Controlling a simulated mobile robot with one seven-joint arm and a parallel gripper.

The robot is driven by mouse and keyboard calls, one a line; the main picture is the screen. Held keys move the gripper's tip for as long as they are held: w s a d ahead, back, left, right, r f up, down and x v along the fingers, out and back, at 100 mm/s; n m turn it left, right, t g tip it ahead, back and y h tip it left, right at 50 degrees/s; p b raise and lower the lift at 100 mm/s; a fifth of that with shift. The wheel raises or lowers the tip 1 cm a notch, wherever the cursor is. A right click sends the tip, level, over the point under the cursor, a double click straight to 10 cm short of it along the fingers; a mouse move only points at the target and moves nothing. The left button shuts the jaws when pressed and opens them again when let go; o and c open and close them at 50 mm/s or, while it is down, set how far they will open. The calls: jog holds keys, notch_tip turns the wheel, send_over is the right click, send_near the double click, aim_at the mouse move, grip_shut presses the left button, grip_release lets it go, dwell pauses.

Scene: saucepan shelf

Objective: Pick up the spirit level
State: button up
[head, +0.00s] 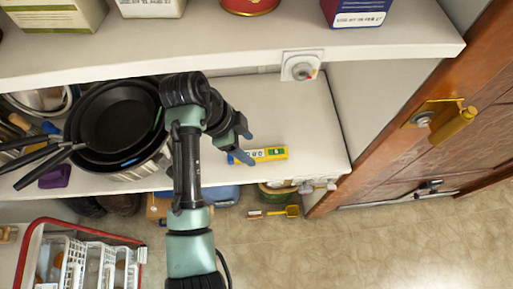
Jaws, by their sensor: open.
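The spirit level (268,154) is a short yellow bar with a dark vial section. It lies on the white middle shelf (315,140), near the front edge, in the head view. My gripper (241,147) is open at the left end of the level, with its blue fingertips very close to it. I cannot tell whether the fingers touch the level or stand just above it. The left end of the level is partly hidden by a finger.
Stacked black pans (118,118) stand on the shelf left of my arm. The upper shelf (225,50) overhangs behind, with boxes and a red tin (249,6). A wooden door (425,120) is at the right. The shelf right of the level is clear. A red-rimmed basket (35,245) is lower left.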

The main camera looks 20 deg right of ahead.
aim_at(257, 153)
jog(key=x, duration=0.5)
jog(key=shift+w+d, duration=0.1)
jog(key=shift+r, duration=0.1)
grip_shut()
